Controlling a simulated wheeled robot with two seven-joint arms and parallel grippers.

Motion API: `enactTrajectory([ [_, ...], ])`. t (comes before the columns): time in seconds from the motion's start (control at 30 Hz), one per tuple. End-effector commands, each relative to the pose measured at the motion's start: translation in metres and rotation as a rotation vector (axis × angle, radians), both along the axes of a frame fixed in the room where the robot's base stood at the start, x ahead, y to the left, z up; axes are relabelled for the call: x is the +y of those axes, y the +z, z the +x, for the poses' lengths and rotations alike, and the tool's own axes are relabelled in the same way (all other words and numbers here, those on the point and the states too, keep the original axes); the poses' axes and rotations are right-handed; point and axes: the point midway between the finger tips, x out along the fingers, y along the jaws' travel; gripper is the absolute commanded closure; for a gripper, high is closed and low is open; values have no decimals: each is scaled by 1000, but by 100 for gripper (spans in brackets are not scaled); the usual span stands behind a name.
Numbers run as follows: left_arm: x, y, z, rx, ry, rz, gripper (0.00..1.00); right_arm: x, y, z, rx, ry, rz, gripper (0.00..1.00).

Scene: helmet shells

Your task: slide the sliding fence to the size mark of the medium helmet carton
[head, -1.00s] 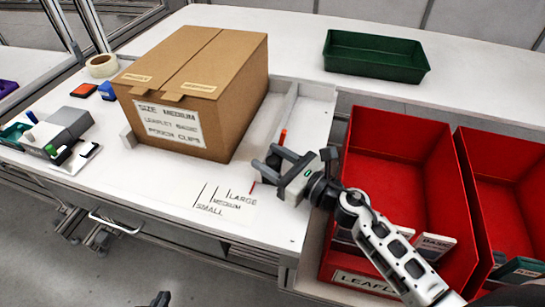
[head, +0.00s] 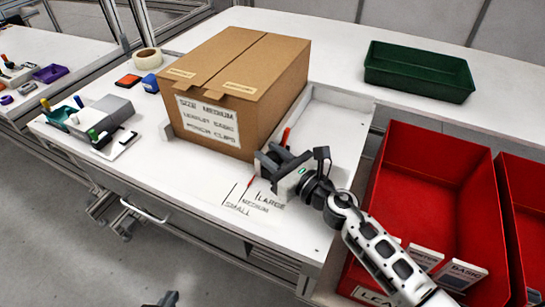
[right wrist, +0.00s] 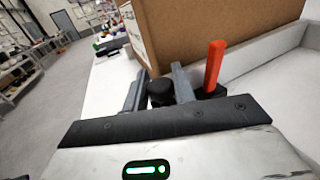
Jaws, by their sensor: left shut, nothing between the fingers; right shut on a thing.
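The cardboard carton (head: 245,85), labelled size medium, stands on the white bench and also fills the top of the right wrist view (right wrist: 215,30). My right gripper (head: 268,165) is at its near right corner. In the right wrist view its fingers close around a black knob (right wrist: 160,92) of the sliding fence. An upright red piece (right wrist: 214,66) stands beside it; it also shows in the head view (head: 286,137). A thin red pointer (head: 249,182) lies near the size marks (head: 245,202), seemingly between the medium and large lines. My left gripper (head: 166,298) barely shows at the bottom edge, shut and empty.
Red bins (head: 435,180) with cards stand to the right, and a green tray (head: 420,70) at the back. A tape roll (head: 147,61) and a grey device (head: 100,112) lie left of the carton. The bench in front of the carton is mostly clear.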

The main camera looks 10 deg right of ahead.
Motion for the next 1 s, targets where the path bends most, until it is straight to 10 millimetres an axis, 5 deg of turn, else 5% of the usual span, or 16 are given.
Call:
enactTrajectory([
  [0.13,0,0,0,1,-1,1,100,0,0,-1,1,1,0,100],
  [0.17,0,0,0,1,-1,2,100,0,0,-1,1,1,0,71],
  [0.23,1,0,0,0,-2,3,100,0,0,-1,1,2,0,54],
  [0.63,1,-2,0,0,-6,6,100,-4,-1,-8,0,2,-1,54],
  [1.0,-1,-12,4,-16,-5,-12,100,-42,-6,-79,5,4,-2,54],
])
